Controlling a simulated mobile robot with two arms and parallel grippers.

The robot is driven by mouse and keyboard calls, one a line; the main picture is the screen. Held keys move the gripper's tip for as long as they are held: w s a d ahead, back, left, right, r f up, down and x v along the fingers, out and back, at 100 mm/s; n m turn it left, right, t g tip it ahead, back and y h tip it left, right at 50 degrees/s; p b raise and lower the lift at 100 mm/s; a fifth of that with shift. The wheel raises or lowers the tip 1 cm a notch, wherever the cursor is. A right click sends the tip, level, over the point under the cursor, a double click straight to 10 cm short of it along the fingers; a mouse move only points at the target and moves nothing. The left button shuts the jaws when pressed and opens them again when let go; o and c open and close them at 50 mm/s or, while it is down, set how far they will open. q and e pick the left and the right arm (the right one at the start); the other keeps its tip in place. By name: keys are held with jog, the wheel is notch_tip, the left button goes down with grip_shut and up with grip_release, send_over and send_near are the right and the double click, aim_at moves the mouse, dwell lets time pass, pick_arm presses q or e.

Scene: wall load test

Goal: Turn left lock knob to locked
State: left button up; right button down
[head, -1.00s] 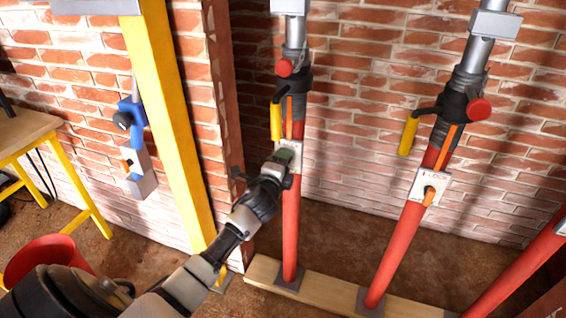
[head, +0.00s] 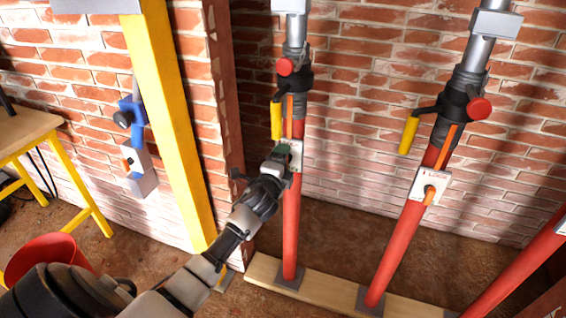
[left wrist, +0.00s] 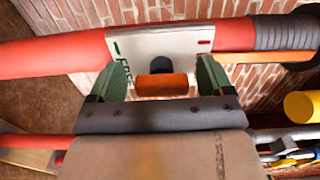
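The left lock knob is an orange knob (left wrist: 162,84) with a dark top, on a white plate (left wrist: 160,45) fixed to the left red prop. The plate has green lettering that seems to read FREE and a red mark at its other end. My left gripper (left wrist: 162,78) has green fingers, which stand apart on either side of the knob, with a gap visible on each side. In the head view, my left gripper (head: 281,154) is in front of the plate (head: 297,155) and hides the knob. My right gripper is in neither view.
The left red prop (head: 291,225) has a yellow handle (head: 276,121) above the plate. A second prop (head: 395,255) with its own plate stands to the right. A yellow post (head: 170,110) stands left, near a red bucket (head: 45,255). A brick wall is behind.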

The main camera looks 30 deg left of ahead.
pick_arm(q)
jog(key=v, duration=1)
jog(key=shift+s+p, duration=0.35)
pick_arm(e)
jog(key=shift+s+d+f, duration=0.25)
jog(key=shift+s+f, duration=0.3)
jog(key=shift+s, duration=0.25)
pick_arm(q)
jog(key=shift+d, duration=0.15)
